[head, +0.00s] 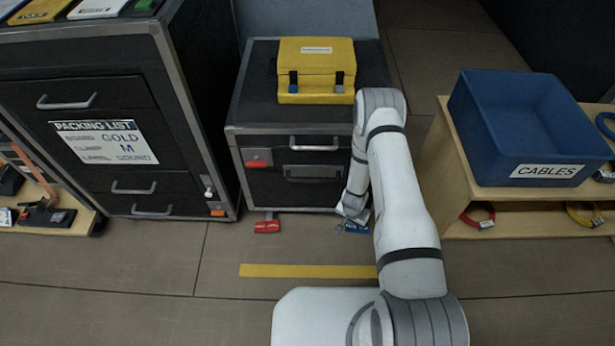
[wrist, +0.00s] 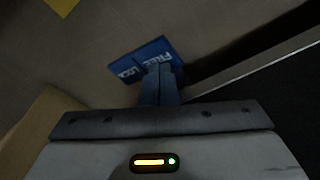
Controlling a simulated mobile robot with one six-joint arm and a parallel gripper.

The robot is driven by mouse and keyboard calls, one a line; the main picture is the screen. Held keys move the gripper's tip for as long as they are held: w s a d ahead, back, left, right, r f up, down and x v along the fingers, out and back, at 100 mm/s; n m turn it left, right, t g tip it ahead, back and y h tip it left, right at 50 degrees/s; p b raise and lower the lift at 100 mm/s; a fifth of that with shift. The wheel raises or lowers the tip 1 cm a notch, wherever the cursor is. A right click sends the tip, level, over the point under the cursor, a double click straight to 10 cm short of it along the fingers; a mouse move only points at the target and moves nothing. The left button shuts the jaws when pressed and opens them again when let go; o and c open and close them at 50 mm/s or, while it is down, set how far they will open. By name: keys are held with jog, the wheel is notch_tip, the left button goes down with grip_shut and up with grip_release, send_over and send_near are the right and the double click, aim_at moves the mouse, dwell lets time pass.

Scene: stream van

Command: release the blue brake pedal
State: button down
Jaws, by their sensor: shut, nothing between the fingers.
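The blue brake pedal (head: 355,227) is low at the front right foot of the black wheeled case (head: 265,180), partly hidden by my arm in the head view. In the wrist view the blue pedal (wrist: 145,58) shows white lettering that seems to include "FREE". My gripper (wrist: 160,72) is shut and empty. Its fingertips are at the pedal's near edge and overlap it in the picture; whether they touch cannot be told. In the head view the gripper is down beside the pedal, mostly hidden by my wrist.
A red pedal (head: 267,226) is at the case's left foot. A yellow box (head: 316,70) sits on the case. A drawer cabinet (head: 120,130) stands left; a wooden shelf (head: 455,180) with a blue cable bin (head: 520,120) stands right. A yellow floor strip (head: 300,271) lies in front.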

jog(key=shift+f+b, duration=1)
jog(key=shift+f, duration=0.25)
dwell(0.4)
jog(key=shift+r, duration=0.2)
jog(key=shift+r+p, duration=2.4)
jog(key=shift+r, duration=1)
